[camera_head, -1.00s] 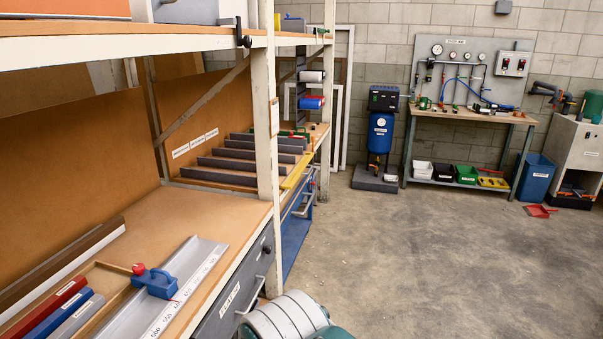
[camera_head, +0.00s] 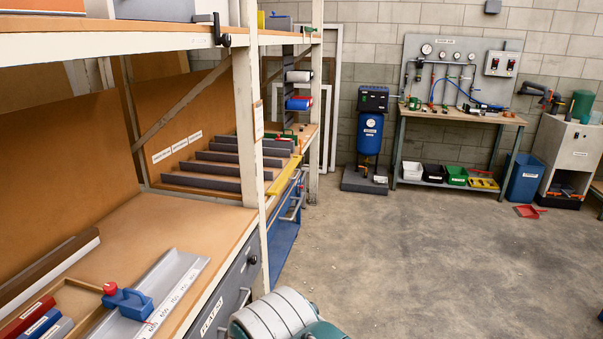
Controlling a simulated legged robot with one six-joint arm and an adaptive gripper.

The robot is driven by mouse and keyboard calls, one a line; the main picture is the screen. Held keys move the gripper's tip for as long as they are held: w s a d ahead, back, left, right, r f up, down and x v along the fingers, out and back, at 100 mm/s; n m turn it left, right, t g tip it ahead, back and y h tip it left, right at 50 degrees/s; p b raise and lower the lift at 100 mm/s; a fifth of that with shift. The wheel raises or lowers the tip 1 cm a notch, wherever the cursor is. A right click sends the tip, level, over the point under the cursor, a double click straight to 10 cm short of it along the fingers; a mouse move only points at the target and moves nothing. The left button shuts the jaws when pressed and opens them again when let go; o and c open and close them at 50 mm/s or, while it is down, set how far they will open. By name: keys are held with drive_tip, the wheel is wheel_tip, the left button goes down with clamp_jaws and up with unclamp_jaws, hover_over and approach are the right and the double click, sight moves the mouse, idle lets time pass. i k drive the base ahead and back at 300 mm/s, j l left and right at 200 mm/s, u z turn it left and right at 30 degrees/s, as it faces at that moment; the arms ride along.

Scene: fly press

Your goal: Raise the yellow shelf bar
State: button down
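The yellow shelf bar (camera_head: 285,176) lies along the front edge of the farther shelf bay, just right of the pale near upright. It is long and thin and sits low, level with the front of the grey dividers. It looks lowered rather than raised, and its near end is close to the upright. My gripper is not in view, and nothing is seen touching the bar.
Grey dividers (camera_head: 232,157) stand behind the bar. A pale upright (camera_head: 247,120) stands left of it. The near bench holds a blue tool (camera_head: 130,303) and a metal channel (camera_head: 172,285). Open concrete floor (camera_head: 420,250) lies to the right.

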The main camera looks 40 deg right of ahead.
sight(276, 187)
drive_tip(key=i+l, duration=0.25)
drive_tip(key=l, duration=0.3)
drive_tip(key=i+l, duration=0.25)
drive_tip(key=l, duration=0.25)
drive_tip(key=i+l, duration=0.3)
drive_tip(key=l, duration=0.25)
drive_tip(key=i+l, duration=0.25)
drive_tip(key=l, duration=0.25)
drive_tip(key=i+l, duration=0.25)
drive_tip(key=l, duration=0.3)
drive_tip(key=i+l, duration=0.25)
drive_tip(key=l, duration=0.25)
drive_tip(key=i+l, duration=0.3)
drive_tip(key=l, duration=0.25)
drive_tip(key=i+l, duration=0.25)
drive_tip(key=l, duration=0.25)
